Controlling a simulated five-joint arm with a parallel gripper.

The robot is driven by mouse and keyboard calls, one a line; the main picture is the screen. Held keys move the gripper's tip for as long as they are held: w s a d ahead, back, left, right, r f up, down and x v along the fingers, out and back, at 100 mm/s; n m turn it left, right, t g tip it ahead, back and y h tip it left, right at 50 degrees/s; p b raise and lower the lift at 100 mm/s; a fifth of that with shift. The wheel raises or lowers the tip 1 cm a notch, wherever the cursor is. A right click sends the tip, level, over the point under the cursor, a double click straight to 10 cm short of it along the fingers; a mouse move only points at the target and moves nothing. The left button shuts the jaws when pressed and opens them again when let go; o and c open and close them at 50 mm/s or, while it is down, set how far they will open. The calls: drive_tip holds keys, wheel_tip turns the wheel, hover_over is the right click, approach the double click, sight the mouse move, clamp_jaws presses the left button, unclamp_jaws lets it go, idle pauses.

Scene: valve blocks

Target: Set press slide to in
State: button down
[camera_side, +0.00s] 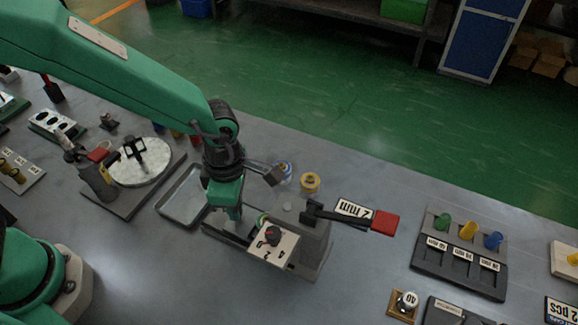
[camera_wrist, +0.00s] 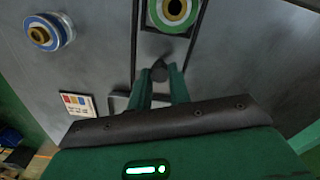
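The press (camera_side: 316,244) is a grey block on a dark base, with a black lever ending in a red grip (camera_side: 384,222). A dark rail runs left from it, with a green-edged round part (camera_side: 263,219) near the block. In the wrist view that part is a green, white and yellow ring (camera_wrist: 174,11) at the top. My gripper (camera_side: 235,214) reaches down over the rail's left part. In the wrist view my fingers (camera_wrist: 161,73) stand on either side of a small dark knob (camera_wrist: 160,68), left of the ring in the side view. Finger contact with it is unclear.
A metal tray (camera_side: 183,197) lies left of my gripper. Blue and yellow rolls (camera_side: 310,182) sit behind the press. A rack of coloured pegs (camera_side: 460,256) is at right.

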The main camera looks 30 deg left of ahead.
sight(256, 212)
drive_tip(key=shift+d, duration=2.4)
drive_tip(key=c, duration=1.3)
unclamp_jaws()
drive_tip(key=shift+a+r, duration=0.1)
drive_tip(key=shift+r, duration=0.05)
wheel_tip(256, 212, up, 8)
drive_tip(key=shift+f, duration=0.2)
